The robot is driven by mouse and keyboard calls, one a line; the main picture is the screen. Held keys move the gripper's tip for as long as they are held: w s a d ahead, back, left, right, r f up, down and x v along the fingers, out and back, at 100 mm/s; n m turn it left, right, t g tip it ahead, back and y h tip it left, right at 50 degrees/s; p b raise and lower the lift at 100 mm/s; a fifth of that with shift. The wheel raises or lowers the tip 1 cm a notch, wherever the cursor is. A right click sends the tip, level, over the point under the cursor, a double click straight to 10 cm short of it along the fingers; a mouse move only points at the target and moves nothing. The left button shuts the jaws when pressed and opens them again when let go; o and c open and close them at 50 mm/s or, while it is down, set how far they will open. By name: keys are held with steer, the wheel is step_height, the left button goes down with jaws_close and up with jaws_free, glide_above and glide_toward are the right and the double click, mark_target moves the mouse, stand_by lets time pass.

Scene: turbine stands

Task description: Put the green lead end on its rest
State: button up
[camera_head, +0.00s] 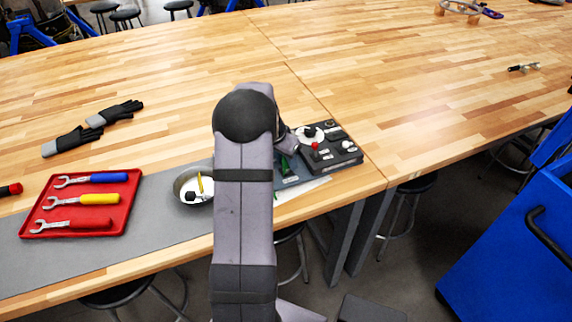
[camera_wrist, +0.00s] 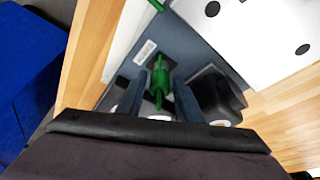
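The green lead end (camera_wrist: 160,82) shows in the wrist view between the two fingers of my gripper (camera_wrist: 160,92). One finger is on each side of it, close to its body; I cannot tell whether they press on it. In the head view my arm hides most of this spot, and only a bit of green (camera_head: 284,163) shows beside the arm. Another green piece (camera_wrist: 155,5) shows at the top edge of the wrist view. I cannot make out which part is the rest.
A dark device (camera_head: 338,155) with knobs stands right of my arm, near the table edge. A metal bowl (camera_head: 181,199) is left of my arm. A red tray (camera_head: 55,225) holds wrenches, and gloves (camera_head: 75,140) lie behind it. The right table is mostly clear.

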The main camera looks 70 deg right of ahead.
jaws_close()
steer(key=shift+r+p, duration=0.5)
steer(key=shift+r, duration=0.35)
steer(key=shift+r+p, duration=0.85)
steer(key=shift+r, duration=0.45)
steer(key=w+a+r+n+t+p, duration=0.1)
steer(key=w+a+r, duration=0.1)
steer(key=w, duration=0.3)
steer(key=w+a+r+n, duration=0.2)
steer(key=w+r, duration=0.1)
steer(key=w, duration=0.3)
steer(key=s+a+m+g, duration=0.2)
steer(key=s+a+m, duration=0.2)
steer(key=m, duration=0.3)
steer(key=shift+a+m+y, duration=0.25)
steer(key=shift+m+y, duration=0.05)
